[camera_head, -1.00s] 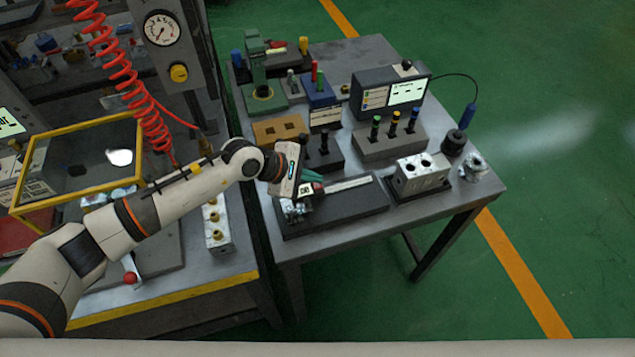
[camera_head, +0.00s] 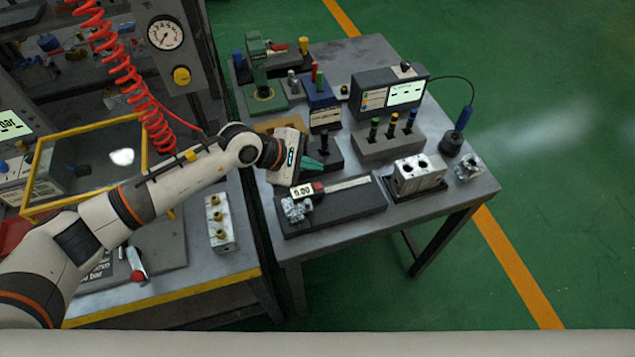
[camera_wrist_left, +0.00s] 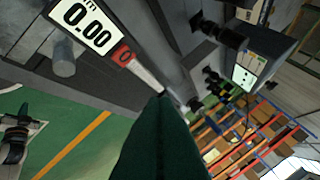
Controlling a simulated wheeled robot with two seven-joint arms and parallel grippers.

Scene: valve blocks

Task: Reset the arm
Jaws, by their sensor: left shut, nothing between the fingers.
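My left arm reaches in from the left in the head view. Its gripper (camera_head: 314,164), with green fingers, is shut and empty over the table, just behind the black tray (camera_head: 350,208) that holds a digital tool (camera_head: 303,191) reading 0.00. The fingers look apart from the tool. In the left wrist view the dark green shut fingers (camera_wrist_left: 163,105) fill the lower middle, and the display (camera_wrist_left: 88,25) is at the upper left. The gripper partly hides the holders behind it. My right gripper is not in view.
A silver valve block (camera_head: 416,178) stands right of the tray. Behind are a grey holder with coloured-top tools (camera_head: 390,142), a tester with a screen (camera_head: 388,92) and a green press (camera_head: 262,75). Another valve block (camera_head: 219,224) lies on the left bench by the yellow-framed panel (camera_head: 85,165).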

